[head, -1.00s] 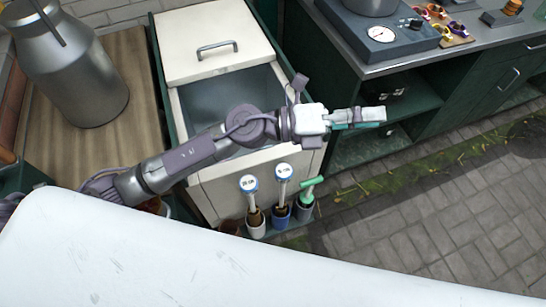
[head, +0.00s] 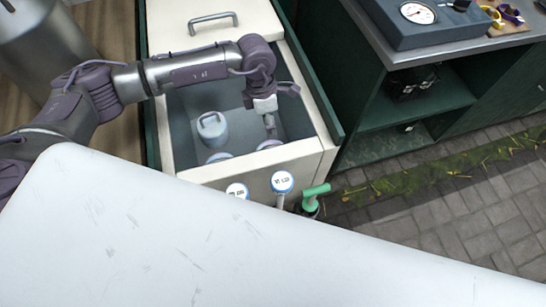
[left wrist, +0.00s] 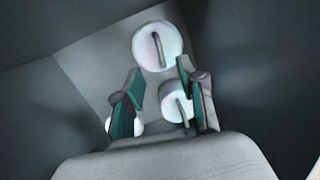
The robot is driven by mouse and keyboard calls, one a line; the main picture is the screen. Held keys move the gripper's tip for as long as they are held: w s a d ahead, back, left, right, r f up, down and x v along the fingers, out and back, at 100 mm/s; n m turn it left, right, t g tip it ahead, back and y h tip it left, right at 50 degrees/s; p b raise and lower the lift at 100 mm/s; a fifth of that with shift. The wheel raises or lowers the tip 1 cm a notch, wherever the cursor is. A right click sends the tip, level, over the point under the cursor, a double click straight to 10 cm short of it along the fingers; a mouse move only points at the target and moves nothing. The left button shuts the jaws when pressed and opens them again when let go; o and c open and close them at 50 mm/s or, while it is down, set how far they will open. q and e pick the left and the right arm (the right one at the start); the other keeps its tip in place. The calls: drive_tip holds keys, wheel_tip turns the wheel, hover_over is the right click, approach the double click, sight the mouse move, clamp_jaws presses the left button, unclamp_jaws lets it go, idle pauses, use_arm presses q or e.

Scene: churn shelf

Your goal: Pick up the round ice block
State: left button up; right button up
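The open chest holds three round, pale blocks with a raised bar on top. One block (head: 212,131) stands upright at the left. A second block (head: 218,157) shows only its top behind the front wall. A third block (head: 270,144) is at the front right, partly hidden. My left gripper (head: 269,124) points down into the chest above the third block. In the left wrist view its green-padded fingers (left wrist: 158,100) are apart, with a round block (left wrist: 173,105) between and beyond them. Another block (left wrist: 157,46) lies ahead, and one (left wrist: 112,126) is mostly hidden by the left finger. My right gripper is not in view.
The chest's cream front wall (head: 250,170) and green right edge (head: 312,100) stand close around the gripper. A handled lid (head: 205,25) covers its back part. Blue-topped tools (head: 283,182) and a green-handled one (head: 315,191) stand before it. A metal churn (head: 40,45) is at left.

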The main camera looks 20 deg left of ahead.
sight(272, 146)
use_arm(q)
drive_tip(key=shift+s+d+f, duration=0.15)
drive_tip(key=shift+d+f, duration=0.05)
drive_tip(key=shift+f, duration=1.55)
drive_tip(key=shift+s+d+f, duration=0.15)
drive_tip(key=shift+f, duration=1.65)
drive_tip(key=shift+s+d+f, duration=0.15)
drive_tip(key=shift+d+f, duration=0.05)
drive_tip(key=shift+f, duration=1.55)
clamp_jaws()
drive_tip(key=shift+r, duration=0.1)
